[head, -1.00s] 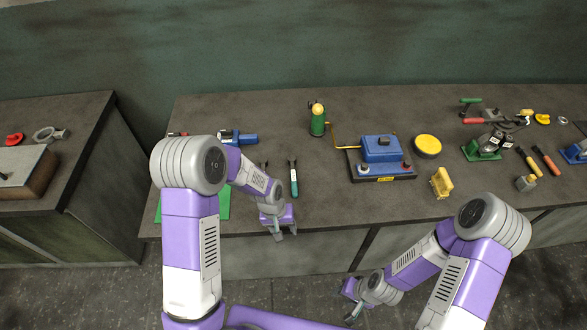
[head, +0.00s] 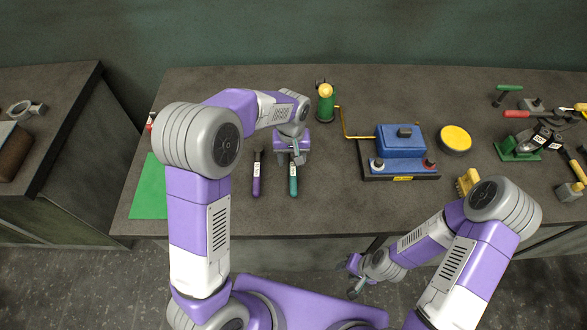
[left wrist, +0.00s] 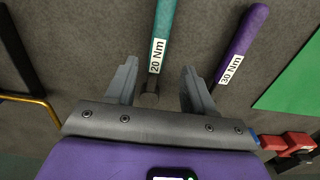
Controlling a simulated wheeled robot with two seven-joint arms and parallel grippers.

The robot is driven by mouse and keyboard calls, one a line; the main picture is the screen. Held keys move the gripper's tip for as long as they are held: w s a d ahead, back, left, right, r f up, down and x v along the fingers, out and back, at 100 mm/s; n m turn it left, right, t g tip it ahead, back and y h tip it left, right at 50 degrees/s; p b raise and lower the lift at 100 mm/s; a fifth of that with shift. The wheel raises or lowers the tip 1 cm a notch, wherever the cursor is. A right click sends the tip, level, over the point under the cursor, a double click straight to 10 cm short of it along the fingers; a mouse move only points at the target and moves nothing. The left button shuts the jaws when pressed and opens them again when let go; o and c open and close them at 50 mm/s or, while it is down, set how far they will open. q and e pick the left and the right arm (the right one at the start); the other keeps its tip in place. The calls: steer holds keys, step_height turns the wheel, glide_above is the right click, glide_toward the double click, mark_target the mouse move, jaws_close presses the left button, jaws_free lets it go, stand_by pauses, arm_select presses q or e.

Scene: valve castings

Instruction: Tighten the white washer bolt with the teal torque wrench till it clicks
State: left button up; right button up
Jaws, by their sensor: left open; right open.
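The teal torque wrench (head: 293,180) lies on the bench with its handle towards the front edge; its label reads 20 Nm in the left wrist view (left wrist: 162,45). My left gripper (head: 298,157) is open above its head end, which shows between the spread fingers (left wrist: 158,82); I see no grip on it. In the head view my gripper hides the wrench's head. The white washer bolt (head: 378,164) appears at the front left of the blue casting's dark base (head: 400,174). My right gripper (head: 354,280) is open and empty, in front of the bench.
A purple wrench (head: 257,178), marked 30 Nm, lies close to the left of the teal one. A red-washer bolt (head: 429,163) is at the base's right. A yellow pipe (head: 345,125) and a green cylinder (head: 325,103) stand behind. A green mat (head: 149,190) lies left.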

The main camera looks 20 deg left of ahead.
mark_target(293, 169)
arm_select(q)
steer(key=f, duration=0.2)
steer(key=f+b, duration=0.1)
steer(key=f, duration=0.1)
steer(key=shift+d+f, duration=0.2)
steer(key=shift+f, duration=0.2)
jaws_close()
